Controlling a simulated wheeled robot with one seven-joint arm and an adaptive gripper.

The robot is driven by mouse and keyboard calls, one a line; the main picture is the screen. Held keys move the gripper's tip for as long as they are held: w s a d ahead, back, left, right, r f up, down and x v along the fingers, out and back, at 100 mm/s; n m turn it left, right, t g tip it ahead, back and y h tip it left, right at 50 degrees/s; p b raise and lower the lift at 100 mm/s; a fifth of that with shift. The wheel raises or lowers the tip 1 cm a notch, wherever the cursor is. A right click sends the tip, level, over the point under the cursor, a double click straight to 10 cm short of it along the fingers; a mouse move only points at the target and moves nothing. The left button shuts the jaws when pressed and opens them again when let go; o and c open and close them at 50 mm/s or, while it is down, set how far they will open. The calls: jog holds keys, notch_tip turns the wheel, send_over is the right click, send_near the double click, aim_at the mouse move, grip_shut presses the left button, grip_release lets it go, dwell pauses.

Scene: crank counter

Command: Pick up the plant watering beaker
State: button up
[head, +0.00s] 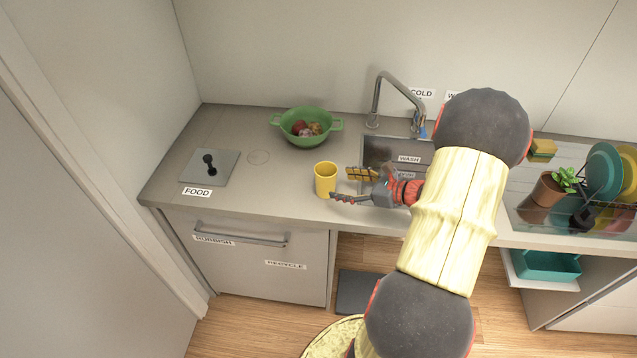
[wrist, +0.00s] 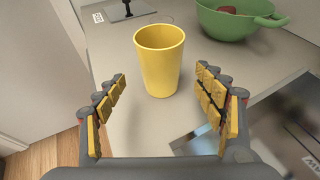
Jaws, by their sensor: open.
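A yellow beaker (head: 325,180) stands upright on the grey counter, left of the sink and near the counter's front edge. It also shows in the wrist view (wrist: 160,68), ahead of my fingers and roughly centred between them. My gripper (head: 349,186) is just right of the beaker in the head view, pointing left at it. In the wrist view my gripper (wrist: 162,84) is open and empty, with yellow-padded fingers spread wide on either side. The beaker appears just beyond the fingertips. I cannot tell whether a finger touches it.
A green colander (head: 306,127) holding food stands behind the beaker. A black-handled plate (head: 209,167) lies at the left. The sink (head: 385,150) and tap (head: 377,98) are at the right. A potted plant (head: 554,186) and dish rack (head: 606,205) stand farther right.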

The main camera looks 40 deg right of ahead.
aim_at(326, 182)
jog(key=shift+x, duration=1.1)
jog(key=shift+f+b+x, duration=0.2)
jog(key=shift+b+x, duration=0.9)
jog(key=shift+x, duration=1.7)
jog(key=shift+s+d, duration=0.1)
jog(key=c, duration=1.5)
